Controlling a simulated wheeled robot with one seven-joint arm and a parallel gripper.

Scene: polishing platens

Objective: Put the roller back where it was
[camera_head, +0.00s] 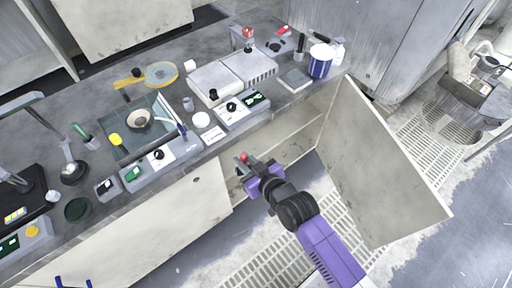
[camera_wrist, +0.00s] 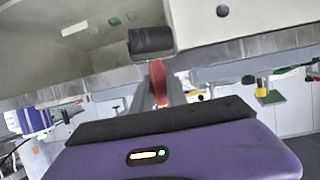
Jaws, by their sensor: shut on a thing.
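The roller shows in the wrist view as a dark cylinder (camera_wrist: 150,41) with a red part (camera_wrist: 158,82) between my fingers. My gripper (camera_wrist: 158,95) is shut on it. In the head view my gripper (camera_head: 248,170) is in front of the open cabinet, below the counter's front edge, with a red bit of the roller (camera_head: 244,158) at its tip. The cylinder appears close to the edge of a pale cabinet panel (camera_wrist: 230,22); I cannot tell whether they touch. The rest of the roller is hidden by the fingers.
The cabinet door (camera_head: 375,165) stands open to the right of my arm. A closed pale panel (camera_head: 150,230) is to the left. The counter (camera_head: 75,210) holds a sink tray, grey machines (camera_head: 232,75), a blue container (camera_head: 319,62) and several small items. Grated floor is below.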

